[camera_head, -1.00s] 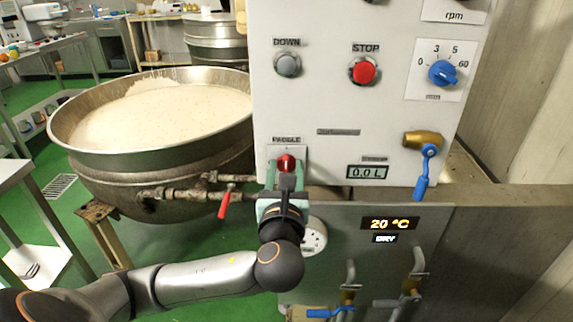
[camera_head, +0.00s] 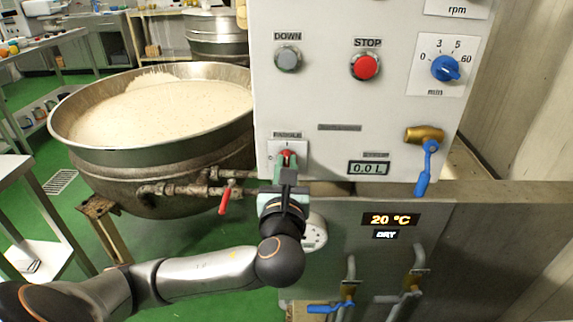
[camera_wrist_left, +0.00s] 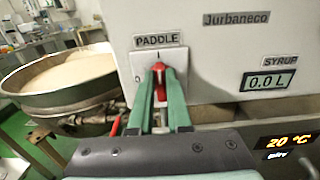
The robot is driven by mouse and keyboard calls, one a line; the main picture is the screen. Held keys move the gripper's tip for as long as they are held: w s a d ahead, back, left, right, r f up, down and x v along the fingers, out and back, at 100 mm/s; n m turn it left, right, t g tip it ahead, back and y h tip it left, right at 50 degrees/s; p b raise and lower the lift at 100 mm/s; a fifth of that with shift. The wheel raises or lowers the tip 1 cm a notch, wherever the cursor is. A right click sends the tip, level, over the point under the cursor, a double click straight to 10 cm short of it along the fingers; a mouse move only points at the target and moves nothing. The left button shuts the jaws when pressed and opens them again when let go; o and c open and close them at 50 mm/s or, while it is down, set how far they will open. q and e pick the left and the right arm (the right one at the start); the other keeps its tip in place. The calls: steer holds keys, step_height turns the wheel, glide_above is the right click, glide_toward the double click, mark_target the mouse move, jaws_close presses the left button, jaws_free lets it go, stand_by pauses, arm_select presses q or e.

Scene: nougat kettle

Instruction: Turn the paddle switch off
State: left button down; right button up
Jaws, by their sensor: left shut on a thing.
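The paddle switch is a red knob (camera_head: 287,154) on a pale plate under the PADDLE label, low on the left of the grey control panel (camera_head: 330,105). In the left wrist view the red knob (camera_wrist_left: 159,80) stands about upright, its top near a mark at the plate's upper edge. My left gripper (camera_head: 287,161) reaches up from below. Its green fingers (camera_wrist_left: 160,84) are shut on the knob, one on each side, and hide part of it. My right gripper is in neither view.
A large kettle (camera_head: 165,155) of pale mass stands left of the panel. A red-handled valve (camera_head: 226,197) is left of my gripper. A blue-handled brass tap (camera_head: 427,160) and the 0.0 L display (camera_head: 368,168) are to the right. DOWN and STOP buttons are above.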

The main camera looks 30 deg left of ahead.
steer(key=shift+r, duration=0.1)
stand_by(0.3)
arm_select(q)
steer(key=shift+s+a+n+p, duration=0.15)
steer(key=shift+n+p, duration=0.7)
steer(key=shift+n, duration=0.45)
steer(key=n, duration=0.5)
steer(key=f+n, duration=0.1)
steer(key=n, duration=0.4)
steer(key=a+n, duration=0.1)
steer(key=n, duration=0.4)
steer(key=shift+s+f+p, duration=0.15)
steer(key=shift+s+p, duration=0.05)
steer(key=shift+p, duration=0.15)
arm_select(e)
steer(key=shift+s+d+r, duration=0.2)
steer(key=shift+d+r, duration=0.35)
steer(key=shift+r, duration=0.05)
arm_select(q)
steer(key=shift+n, duration=0.4)
steer(key=shift+d, duration=0.1)
steer(key=c, duration=0.9)
jaws_free()
steer(key=shift+o, duration=0.2)
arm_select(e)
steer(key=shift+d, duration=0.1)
